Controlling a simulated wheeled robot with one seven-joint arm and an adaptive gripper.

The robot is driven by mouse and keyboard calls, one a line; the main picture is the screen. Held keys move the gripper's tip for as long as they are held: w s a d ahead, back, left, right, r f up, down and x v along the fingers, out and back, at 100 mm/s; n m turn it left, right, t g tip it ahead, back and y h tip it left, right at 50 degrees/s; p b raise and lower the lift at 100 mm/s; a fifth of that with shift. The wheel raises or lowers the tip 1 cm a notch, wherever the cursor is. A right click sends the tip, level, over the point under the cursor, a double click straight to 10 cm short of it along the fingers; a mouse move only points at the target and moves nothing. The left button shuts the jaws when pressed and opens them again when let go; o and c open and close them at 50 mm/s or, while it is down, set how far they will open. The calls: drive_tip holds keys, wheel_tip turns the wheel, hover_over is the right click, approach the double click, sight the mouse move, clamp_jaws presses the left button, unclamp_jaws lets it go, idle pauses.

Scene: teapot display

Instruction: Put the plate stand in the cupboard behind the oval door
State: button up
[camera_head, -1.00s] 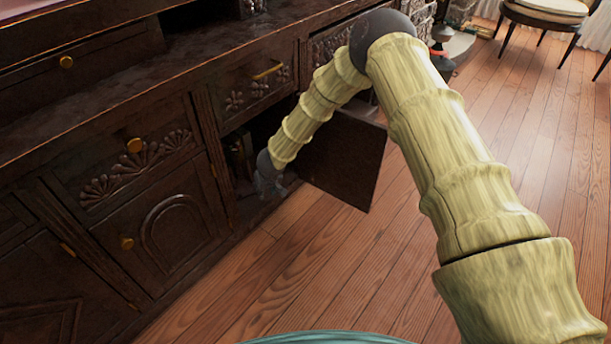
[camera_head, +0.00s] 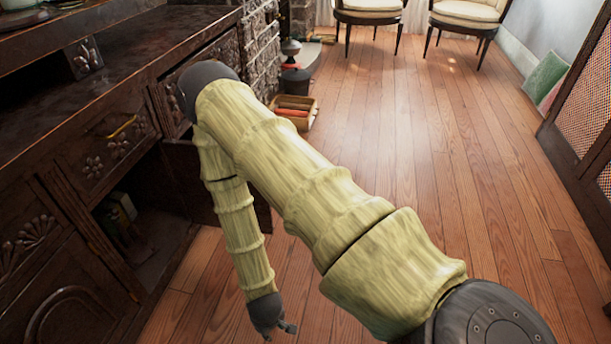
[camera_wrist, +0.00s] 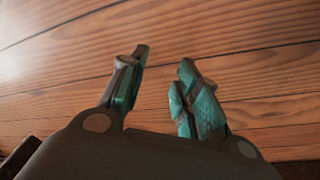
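My gripper (camera_head: 284,328) hangs low over the wooden floor, in front of and to the right of the open cupboard. In the wrist view its two teal fingers (camera_wrist: 163,62) are apart, with only floor boards between them. The open cupboard (camera_head: 160,228) is dark inside. A dim upright object (camera_head: 120,215) stands inside at the left; I cannot tell whether it is the plate stand. The cupboard's open door (camera_head: 262,212) sticks out, mostly hidden behind my arm. I cannot see an oval on it.
A closed door with a carved arch (camera_head: 70,315) is at the lower left. A drawer with a brass handle (camera_head: 122,127) is above the opening. A wooden box (camera_head: 297,112) sits on the floor farther back. Chairs (camera_head: 368,14) stand at the back.

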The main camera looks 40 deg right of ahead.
drive_tip(key=s+d+r+m+g, duration=0.1)
drive_tip(key=s+r, duration=0.3)
drive_tip(key=s, duration=0.9)
drive_tip(key=shift+d+r+y, duration=0.15)
drive_tip(key=shift+d+y, duration=0.25)
drive_tip(key=shift+d, duration=0.25)
drive_tip(key=shift+r, duration=0.1)
